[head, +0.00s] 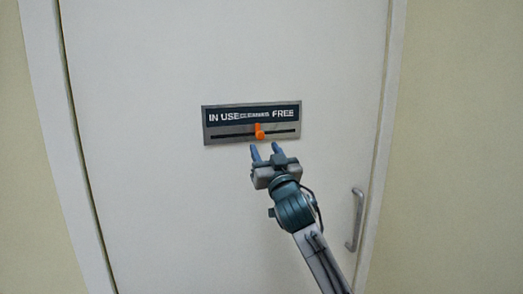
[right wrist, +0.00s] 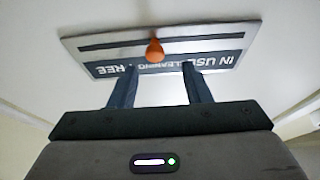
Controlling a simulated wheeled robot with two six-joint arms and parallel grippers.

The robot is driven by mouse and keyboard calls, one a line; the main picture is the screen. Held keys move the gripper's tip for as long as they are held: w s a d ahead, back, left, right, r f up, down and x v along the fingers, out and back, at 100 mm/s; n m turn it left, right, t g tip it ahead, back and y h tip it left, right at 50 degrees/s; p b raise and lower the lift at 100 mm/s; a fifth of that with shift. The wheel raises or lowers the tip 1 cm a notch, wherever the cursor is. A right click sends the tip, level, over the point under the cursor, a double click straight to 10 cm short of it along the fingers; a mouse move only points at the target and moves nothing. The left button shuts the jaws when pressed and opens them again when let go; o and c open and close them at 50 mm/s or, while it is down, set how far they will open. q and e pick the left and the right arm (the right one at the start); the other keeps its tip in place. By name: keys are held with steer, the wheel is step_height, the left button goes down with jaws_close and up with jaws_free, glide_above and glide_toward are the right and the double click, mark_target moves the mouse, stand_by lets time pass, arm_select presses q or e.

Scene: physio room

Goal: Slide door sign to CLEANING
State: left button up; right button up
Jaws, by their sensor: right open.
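The door sign (head: 228,137) is a grey plate with a dark band reading IN USE, CLEANING and FREE from left to right, above a dark slot. The orange slider knob (head: 259,131) sits near the middle of the slot, below the CLEANING word. My right gripper (head: 265,150) is open and empty just below the knob, fingers pointing up at the sign. In the right wrist view the sign (right wrist: 85,43) appears upside down, and the knob (right wrist: 155,50) lies beyond the gap between the fingertips (right wrist: 159,70), apart from both. My left gripper is out of view.
The sign is on a plain pale door (head: 150,200). A metal door handle (head: 355,220) is at the lower right, beside my right arm. A white frame (head: 58,140) and beige walls border the door. The door around the sign is clear.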

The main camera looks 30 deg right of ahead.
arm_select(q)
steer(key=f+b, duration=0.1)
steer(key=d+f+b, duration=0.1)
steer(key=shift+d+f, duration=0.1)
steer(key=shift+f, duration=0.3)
arm_select(e)
steer(key=v, duration=0.6)
steer(key=shift+a, duration=0.15)
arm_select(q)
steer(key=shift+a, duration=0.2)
